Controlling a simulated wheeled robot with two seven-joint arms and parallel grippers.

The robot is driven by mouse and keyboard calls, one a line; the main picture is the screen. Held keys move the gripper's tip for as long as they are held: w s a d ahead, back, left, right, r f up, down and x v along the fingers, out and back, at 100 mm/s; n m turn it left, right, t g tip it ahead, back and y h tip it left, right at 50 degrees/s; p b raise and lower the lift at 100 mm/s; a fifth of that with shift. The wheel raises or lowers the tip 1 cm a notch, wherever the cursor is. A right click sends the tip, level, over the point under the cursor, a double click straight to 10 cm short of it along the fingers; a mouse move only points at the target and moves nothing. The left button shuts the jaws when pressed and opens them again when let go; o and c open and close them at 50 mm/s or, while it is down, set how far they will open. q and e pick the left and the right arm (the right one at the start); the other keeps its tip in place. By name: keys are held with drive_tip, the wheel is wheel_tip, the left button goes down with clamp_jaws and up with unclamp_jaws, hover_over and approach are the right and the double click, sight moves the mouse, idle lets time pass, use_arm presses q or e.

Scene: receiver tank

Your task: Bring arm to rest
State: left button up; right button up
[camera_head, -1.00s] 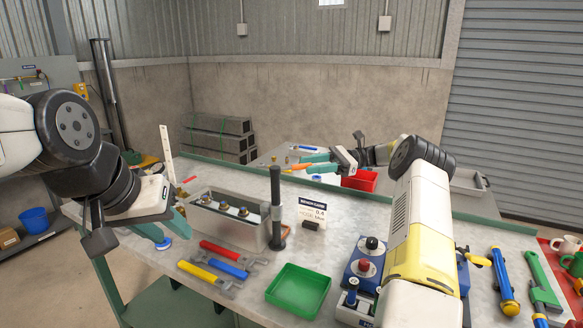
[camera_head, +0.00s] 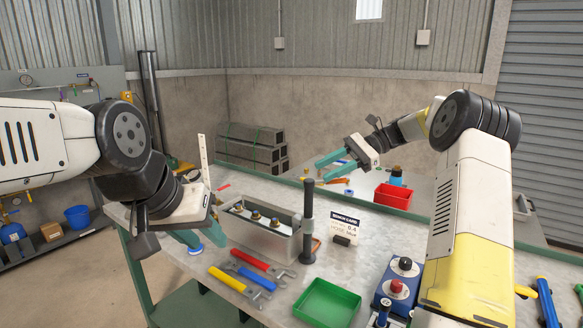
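My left gripper (camera_head: 198,236) hangs over the left end of the workbench (camera_head: 262,192), beside the grey metal tank (camera_head: 262,236). Its teal fingers point down and right and look apart, with nothing seen between them. My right gripper (camera_head: 326,168) is at the bench's far side, behind the tank and left of the red bin (camera_head: 392,196). Its two teal fingers point left with a gap between them and hold nothing visible. The tank has several brass fittings on top. A dark upright post (camera_head: 308,222) stands at its right end.
Red, blue and yellow wrenches (camera_head: 240,283) lie before the tank. A green tray (camera_head: 327,303), a small card (camera_head: 343,222) and a blue control box (camera_head: 398,284) are to the right. Grey beams (camera_head: 250,147) are stacked by the wall.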

drive_tip(key=s+a+r+n+t+h, duration=0.1)
drive_tip(key=s+r+n+t+h, duration=0.15)
drive_tip(key=s, duration=0.45)
drive_tip(key=s+a+r+n+t+h, duration=0.1)
drive_tip(key=s+a+n+h, duration=0.1)
drive_tip(key=s+h, duration=0.35)
drive_tip(key=s+d+f+n+t+h, duration=0.1)
drive_tip(key=s+d+f+n+t, duration=0.1)
drive_tip(key=s, duration=0.7)
drive_tip(key=s+d+f+n+t+h, duration=0.1)
drive_tip(key=s+d+f+n+t, duration=0.1)
drive_tip(key=s+n, duration=0.3)
drive_tip(key=s+d+t, duration=0.1)
drive_tip(key=s, duration=0.3)
drive_tip(key=shift+d+h, duration=0.4)
